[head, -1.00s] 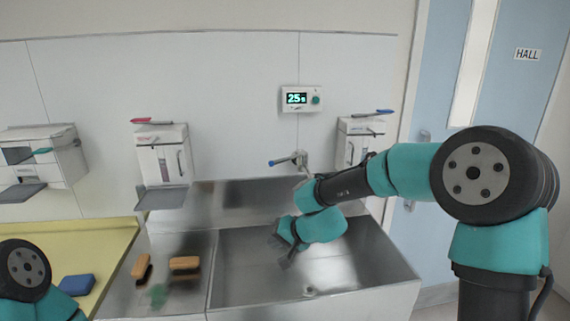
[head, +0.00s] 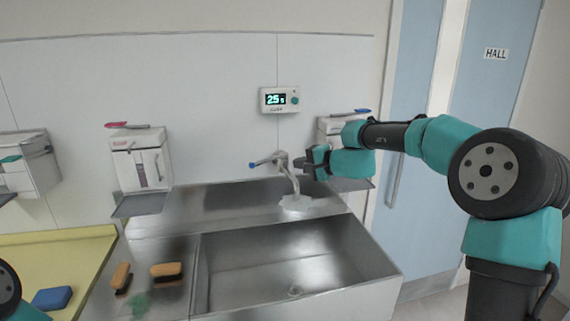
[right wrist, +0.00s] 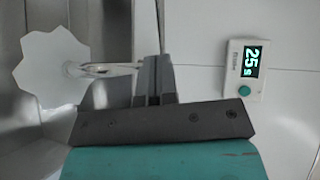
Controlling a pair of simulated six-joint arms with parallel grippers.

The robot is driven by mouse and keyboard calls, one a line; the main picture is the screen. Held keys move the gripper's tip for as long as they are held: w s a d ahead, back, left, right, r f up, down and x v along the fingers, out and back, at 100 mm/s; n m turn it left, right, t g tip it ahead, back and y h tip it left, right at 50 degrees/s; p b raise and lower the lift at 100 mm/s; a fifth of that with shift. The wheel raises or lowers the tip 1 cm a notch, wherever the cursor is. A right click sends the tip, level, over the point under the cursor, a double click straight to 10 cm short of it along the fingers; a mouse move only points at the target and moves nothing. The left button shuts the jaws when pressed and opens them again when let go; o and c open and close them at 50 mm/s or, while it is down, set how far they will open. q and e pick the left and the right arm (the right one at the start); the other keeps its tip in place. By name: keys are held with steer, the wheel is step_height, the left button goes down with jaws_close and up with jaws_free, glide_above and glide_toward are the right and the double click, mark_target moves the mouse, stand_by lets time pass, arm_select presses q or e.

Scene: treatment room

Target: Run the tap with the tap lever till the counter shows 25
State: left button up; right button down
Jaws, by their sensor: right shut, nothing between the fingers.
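The counter (head: 280,99) is a white wall box with a green button. Its lit screen reads 25 with a small s; the right wrist view shows the same on the counter (right wrist: 251,68). The chrome tap (head: 289,172) stands at the back of the sink. Its tap lever (head: 262,163), with a blue tip, points left. A white scalloped patch (head: 296,203) lies below the spout, and shows in the right wrist view (right wrist: 45,68); I cannot tell for sure whether it is splashing water. My right gripper (head: 304,163) is shut and empty, just right of the tap. My left gripper is out of view.
The steel sink (head: 295,285) is empty in front of the tap. Two brushes (head: 166,270) lie on the drainboard at left. Wall dispensers (head: 140,160) stand left and right of the tap. A blue block (head: 52,298) lies on the yellow counter top.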

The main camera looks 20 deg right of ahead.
mark_target(260, 163)
steer(key=x, duration=1.3)
steer(key=shift+w+a, duration=0.15)
steer(key=shift+a, duration=0.15)
